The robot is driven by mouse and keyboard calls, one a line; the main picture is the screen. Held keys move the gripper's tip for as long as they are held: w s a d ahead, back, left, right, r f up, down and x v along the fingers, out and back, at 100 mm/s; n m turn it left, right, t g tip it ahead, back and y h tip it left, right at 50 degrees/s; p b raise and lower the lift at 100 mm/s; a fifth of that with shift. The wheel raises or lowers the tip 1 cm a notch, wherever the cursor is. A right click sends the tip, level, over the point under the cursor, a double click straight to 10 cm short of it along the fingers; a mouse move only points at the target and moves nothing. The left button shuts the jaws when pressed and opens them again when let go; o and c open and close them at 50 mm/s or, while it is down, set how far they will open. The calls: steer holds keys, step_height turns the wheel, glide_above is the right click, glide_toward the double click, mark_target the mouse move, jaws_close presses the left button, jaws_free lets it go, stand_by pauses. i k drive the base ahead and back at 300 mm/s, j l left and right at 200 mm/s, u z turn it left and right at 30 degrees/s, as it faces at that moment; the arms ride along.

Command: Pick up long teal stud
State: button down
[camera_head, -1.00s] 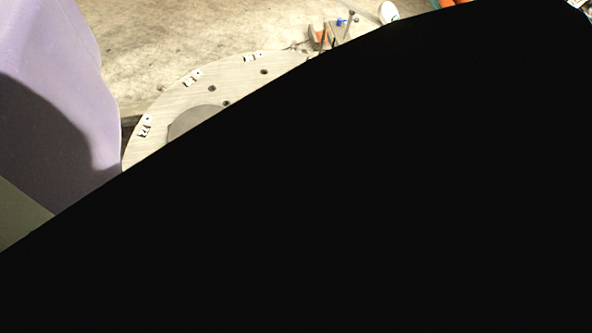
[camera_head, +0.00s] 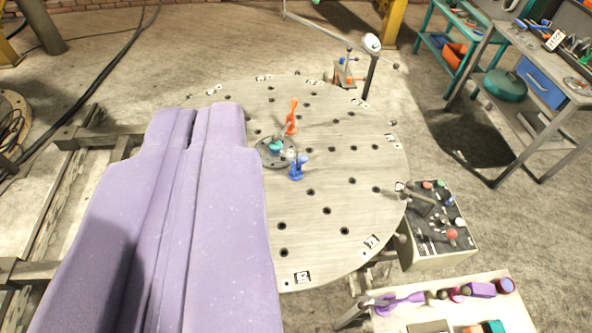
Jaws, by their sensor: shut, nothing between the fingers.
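A small teal piece (camera_head: 275,146) is on the dark round disc (camera_head: 266,160) near the middle of the large round table. It is too small to tell whether it is the long teal stud. Another teal piece (camera_head: 493,327) is cut off by the bottom edge, on the pale tray at the lower right. My gripper (camera_head: 195,116) appears as two long lavender fingers at the left, side by side, shut and empty. Its tips overlap the table's left part in the picture, apart from the small teal piece. The fingers hide part of the table.
An orange piece (camera_head: 291,117) and a blue piece (camera_head: 297,168) stand near the disc. The round table (camera_head: 325,240) has holes and is mostly clear. A box of knobs (camera_head: 442,240), a pale tray (camera_head: 455,296) and a workbench (camera_head: 520,60) are at the right.

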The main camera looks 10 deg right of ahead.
mark_target(275, 146)
steer(key=k+l+z, duration=0.1)
steer(key=k, duration=0.4)
steer(key=i+j+z, duration=0.1)
steer(key=i+j, duration=0.2)
steer(key=i+j+z, duration=0.1)
steer(key=i+j, duration=0.25)
steer(key=i+j+z, duration=0.1)
steer(key=i+j, duration=0.2)
steer(key=i+j+z, duration=0.1)
steer(key=i+j, duration=0.2)
steer(key=j, duration=0.2)
steer(key=i+j+z, duration=0.1)
steer(key=i+j, duration=0.2)
steer(key=i+j+z, duration=0.1)
steer(key=i+j, duration=0.15)
steer(key=j, duration=0.3)
steer(key=i+j+z, duration=0.1)
steer(key=i+j, duration=0.15)
steer(key=j, duration=0.25)
